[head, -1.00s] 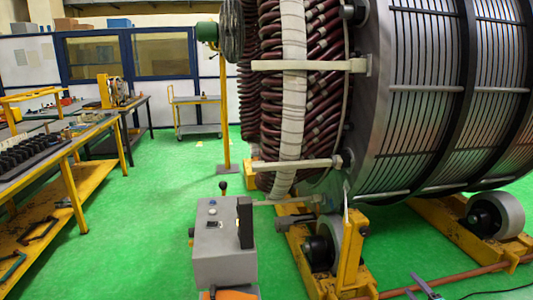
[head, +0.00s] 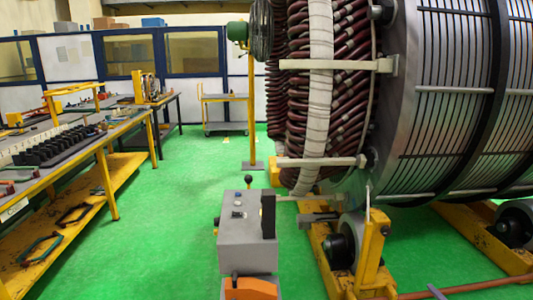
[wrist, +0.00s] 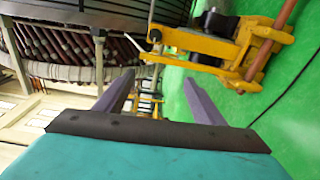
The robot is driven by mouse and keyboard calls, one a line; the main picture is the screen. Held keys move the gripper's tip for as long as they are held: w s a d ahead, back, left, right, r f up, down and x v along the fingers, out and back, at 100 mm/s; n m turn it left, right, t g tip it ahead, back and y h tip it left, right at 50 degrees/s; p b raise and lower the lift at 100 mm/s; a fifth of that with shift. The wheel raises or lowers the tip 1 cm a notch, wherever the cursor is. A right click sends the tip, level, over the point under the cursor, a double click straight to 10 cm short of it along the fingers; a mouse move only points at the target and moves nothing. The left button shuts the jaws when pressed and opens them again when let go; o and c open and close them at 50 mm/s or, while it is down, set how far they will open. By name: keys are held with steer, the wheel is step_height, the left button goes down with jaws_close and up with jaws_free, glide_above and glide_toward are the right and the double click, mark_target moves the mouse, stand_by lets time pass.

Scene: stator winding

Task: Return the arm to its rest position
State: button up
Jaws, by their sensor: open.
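My gripper (wrist: 159,77) shows only in the wrist view. Its two purple fingers stand apart with nothing between them. A dark bar and the teal body behind them fill the bottom of that view. Beyond the fingers are the stator's windings (wrist: 108,48) at the upper left and a yellow roller stand (wrist: 205,42) at the upper right. Neither appears to touch the fingers. My arm and gripper do not show in the head view, so the arm's overall pose is hidden.
The large stator (head: 440,110) rests on yellow roller stands (head: 365,265) at the right. A grey control box (head: 247,240) stands in front of it. A workbench (head: 85,150) lines the left, and a trolley (head: 224,98) stands at the back. Green floor (head: 165,225) between them is clear.

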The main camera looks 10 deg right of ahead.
steer(key=w+a+f+n+g+y, duration=0.25)
steer(key=a+f+n, duration=0.2)
steer(key=a, duration=0.65)
steer(key=w+a+f+n+g+y, duration=0.1)
steer(key=a+f+n+g+y, duration=0.15)
steer(key=a+n, duration=0.55)
steer(key=s+a+f+n+g+y, duration=0.1)
steer(key=s+a+f+n+g, duration=0.2)
steer(key=a, duration=0.5)
steer(key=s+a+f+n+g+y, duration=0.1)
steer(key=a+f+n, duration=0.25)
steer(key=a, duration=0.55)
steer(key=s+a+f+n+g+y, duration=0.15)
steer(key=a+n, duration=0.25)
steer(key=a, duration=0.4)
steer(key=s+a+f+n+g+h, duration=0.1)
steer(key=s+a+f+n+g, duration=0.25)
steer(key=s+a+n, duration=0.35)
steer(key=s+a+f+n+g, duration=0.2)
steer(key=s+a+n+g, duration=0.2)
steer(key=s+a+n, duration=0.25)
steer(key=s+a+n+g+h, duration=0.1)
steer(key=s+n+g+h, duration=0.4)
steer(key=s+n, duration=1.2)
steer(key=shift+s+a+h, duration=0.3)
steer(key=shift+s+h, duration=0.2)
steer(key=shift+h, duration=0.55)
